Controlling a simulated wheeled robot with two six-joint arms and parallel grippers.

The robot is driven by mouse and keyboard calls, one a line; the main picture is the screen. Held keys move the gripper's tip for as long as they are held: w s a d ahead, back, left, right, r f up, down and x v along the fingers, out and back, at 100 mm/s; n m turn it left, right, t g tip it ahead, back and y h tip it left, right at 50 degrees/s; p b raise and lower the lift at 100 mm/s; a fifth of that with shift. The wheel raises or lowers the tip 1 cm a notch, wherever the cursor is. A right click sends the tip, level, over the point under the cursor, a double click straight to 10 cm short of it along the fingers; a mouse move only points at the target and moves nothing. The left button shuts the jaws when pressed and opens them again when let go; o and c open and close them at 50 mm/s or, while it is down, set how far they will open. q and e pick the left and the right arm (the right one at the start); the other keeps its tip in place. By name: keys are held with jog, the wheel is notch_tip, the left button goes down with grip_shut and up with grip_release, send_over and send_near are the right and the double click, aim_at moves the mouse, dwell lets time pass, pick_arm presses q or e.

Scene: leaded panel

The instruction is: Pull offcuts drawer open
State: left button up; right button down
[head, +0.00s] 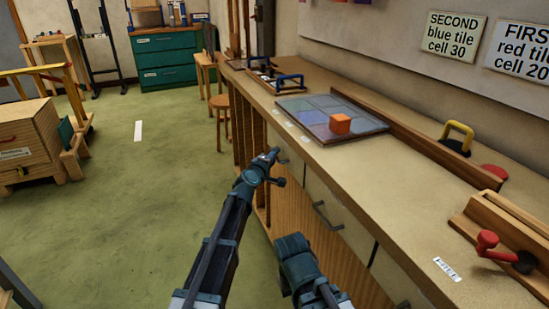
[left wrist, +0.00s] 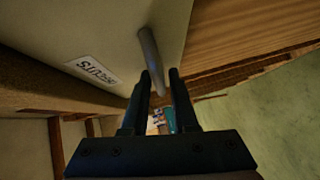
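The offcuts drawer front (left wrist: 105,40) is pale and fills the upper left of the left wrist view, with a label (left wrist: 92,71) reading OFFCUTS upside down. Its grey bar handle (left wrist: 150,52) runs down to my left gripper (left wrist: 161,75). The two fingertips are apart, with the handle's near end between them; I cannot tell whether they touch it. In the head view my left gripper (head: 272,164) is at the bench front by the far drawer (head: 291,165), which looks closed and is partly hidden. My right gripper is not seen; only part of that arm shows.
A second drawer handle (head: 326,216) sticks out nearer on the bench front. On the bench (head: 385,188) lie a tile panel (head: 312,118) with an orange block (head: 340,124) and a wooden fixture with a red knob (head: 487,240).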

pick_arm(q)
jog(key=shift+c, duration=0.2)
grip_shut()
jog(key=shift+s, duration=0.1)
dwell(1.1)
